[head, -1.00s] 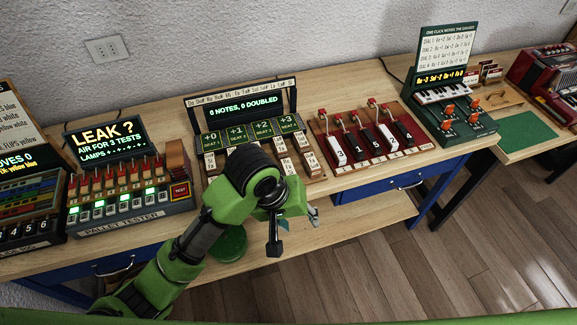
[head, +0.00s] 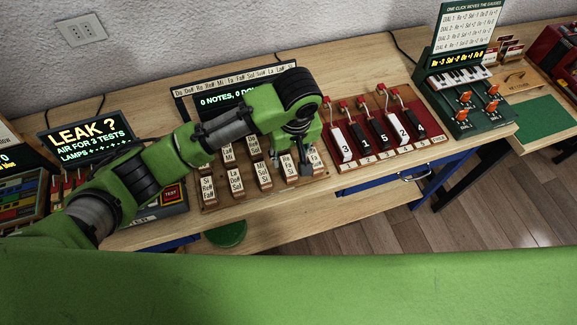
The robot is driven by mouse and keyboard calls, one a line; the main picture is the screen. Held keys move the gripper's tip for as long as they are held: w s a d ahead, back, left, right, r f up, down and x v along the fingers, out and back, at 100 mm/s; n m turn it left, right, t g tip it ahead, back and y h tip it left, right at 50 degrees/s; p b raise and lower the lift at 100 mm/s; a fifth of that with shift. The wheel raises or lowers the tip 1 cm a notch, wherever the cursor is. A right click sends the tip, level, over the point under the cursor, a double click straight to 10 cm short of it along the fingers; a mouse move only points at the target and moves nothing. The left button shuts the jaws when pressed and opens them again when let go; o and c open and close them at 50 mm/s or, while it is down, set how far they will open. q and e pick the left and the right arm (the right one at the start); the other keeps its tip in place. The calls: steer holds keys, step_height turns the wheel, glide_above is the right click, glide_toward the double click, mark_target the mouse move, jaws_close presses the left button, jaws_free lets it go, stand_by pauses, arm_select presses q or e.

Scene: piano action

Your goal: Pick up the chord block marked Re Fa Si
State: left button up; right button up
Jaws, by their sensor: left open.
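Several upright wooden chord blocks with white note labels stand in a rack (head: 243,201) below the "0 NOTES" display. Two front blocks, one (head: 287,167) and another (head: 314,160), are close to my left gripper (head: 304,165). Their print is too small to read surely, so I cannot tell which block is marked Re Fa Si. The left gripper is open, pointing down over the right end of the rack, and partly hides the blocks there. I cannot tell whether its fingers stand around a block. My right gripper is not in view.
A red board (head: 385,138) with numbered levers and red knobs stands close on the right of the rack. A green gauge station (head: 462,92) is farther right. Bare table (head: 330,75) lies behind.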

mark_target(288, 165)
arm_select(q)
steer(key=shift+w+a+f, duration=0.1)
steer(key=shift+w+f, duration=0.15)
steer(key=shift+f, duration=0.35)
steer(key=shift+w+f, duration=0.25)
steer(key=shift+f, duration=0.3)
steer(key=shift+s+a+f+p, duration=0.1)
steer(key=shift+s+f+p, duration=0.05)
steer(key=shift+f+p, duration=0.35)
steer(key=shift+s+a+f+p, duration=0.1)
steer(key=shift+f+p, duration=0.3)
steer(key=shift+f, duration=0.15)
steer(key=shift+w+d+f, duration=0.1)
steer(key=shift+w+f, duration=0.05)
steer(key=shift+f, duration=0.55)
steer(key=shift+w+f, duration=0.1)
steer(key=shift+f, duration=0.55)
steer(key=c, duration=1.1)
jaws_close()
steer(key=shift+r, duration=0.15)
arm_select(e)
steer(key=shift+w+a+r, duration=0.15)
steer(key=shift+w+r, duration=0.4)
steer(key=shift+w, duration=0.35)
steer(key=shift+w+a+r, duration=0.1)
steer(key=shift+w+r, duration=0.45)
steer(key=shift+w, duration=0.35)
